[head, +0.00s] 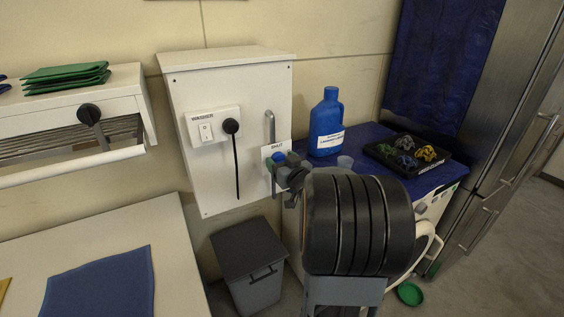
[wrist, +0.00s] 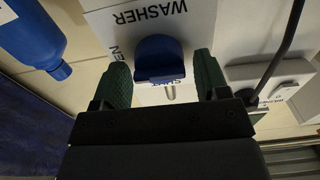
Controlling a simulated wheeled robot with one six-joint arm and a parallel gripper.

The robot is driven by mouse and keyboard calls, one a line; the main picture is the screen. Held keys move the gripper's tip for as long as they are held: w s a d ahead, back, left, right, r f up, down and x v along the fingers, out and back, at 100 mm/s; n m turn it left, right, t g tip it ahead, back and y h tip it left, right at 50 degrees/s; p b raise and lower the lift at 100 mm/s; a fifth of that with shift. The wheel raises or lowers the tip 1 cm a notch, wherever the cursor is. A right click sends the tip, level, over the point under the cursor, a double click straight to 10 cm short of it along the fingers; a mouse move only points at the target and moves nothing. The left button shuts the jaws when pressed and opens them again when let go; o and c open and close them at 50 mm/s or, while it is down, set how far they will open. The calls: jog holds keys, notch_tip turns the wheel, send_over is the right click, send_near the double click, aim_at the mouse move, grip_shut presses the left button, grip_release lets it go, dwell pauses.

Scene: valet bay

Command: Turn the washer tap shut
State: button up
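The blue washer tap (wrist: 160,58) sits on a white plate lettered WASHER (wrist: 150,14) in the wrist view. Part of an OPEN label shows left of the tap, and a SHUT label just below it. In the head view the tap (head: 278,157) is small and partly covered by my gripper (head: 284,172). In the wrist view my gripper (wrist: 162,75) is open, its green-padded fingers on either side of the tap, with gaps seen between pads and tap. I cannot tell how deep the fingers reach.
A switch and plug (head: 213,126) with a hanging black cord are left of the tap. A grey bin (head: 249,262) stands below.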

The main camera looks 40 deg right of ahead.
jog(key=c, duration=0.8)
jog(key=shift+o, duration=0.2)
jog(key=shift+f, duration=0.1)
jog(key=n+b, duration=0.3)
jog(key=shift+f, duration=0.15)
jog(key=n+b, duration=0.6)
jog(key=shift+a+f, duration=0.1)
jog(key=shift+a, duration=0.05)
jog(key=n+b, duration=0.4)
jog(key=n, duration=0.1)
jog(key=shift+n, duration=0.3)
jog(key=shift+a+n+b, duration=0.1)
jog(key=shift+n+b, duration=1.15)
jog(key=shift+n, duration=0.45)
